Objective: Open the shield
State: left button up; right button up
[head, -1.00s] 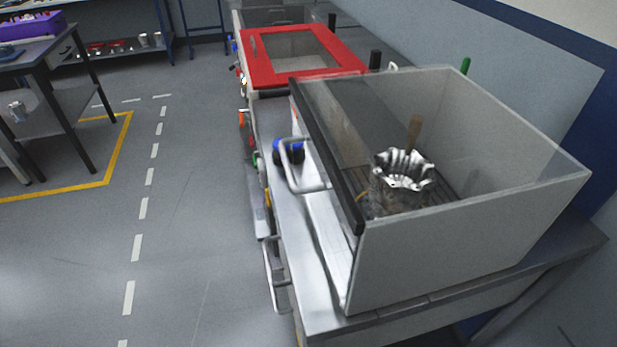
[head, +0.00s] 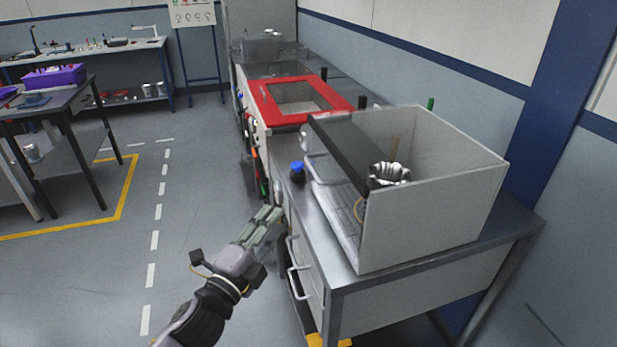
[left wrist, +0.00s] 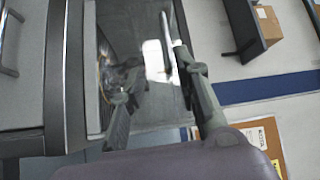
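The shield (head: 337,152) is the dark-edged front panel of a grey, open-topped box enclosure on the metal bench. A pale curved handle (head: 306,141) shows at its far front side. The shield's dark edge lies along the upper front of the box. Inside stands a fluted silver metal part (head: 389,174), partly hidden by the box wall. My left gripper (head: 272,214) is in front of the bench, lower than the shield and left of it, apart from the handle. In the left wrist view its two fingers (left wrist: 157,62) are spread with nothing clearly between them. My right gripper is not in view.
A red-framed cover (head: 262,100) stands on the bench beyond the box. A blue-capped item (head: 297,170) sits near the bench's front edge. Drawer handles (head: 297,283) stick out below. The floor to the left is free up to a dark table (head: 75,100).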

pick_arm(q)
jog(key=p, duration=0.1)
send_near(313, 167)
jog(key=x, duration=0.3)
jog(key=p+x, duration=0.1)
jog(key=x, duration=0.5)
jog(key=shift+w+d+f+p, duration=0.15)
jog(key=shift+w+f+p, duration=0.1)
jog(key=shift+w+p, duration=0.15)
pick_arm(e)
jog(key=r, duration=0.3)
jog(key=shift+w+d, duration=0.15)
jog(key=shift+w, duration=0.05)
pick_arm(q)
grip_shut()
jog(key=shift+f, duration=0.1)
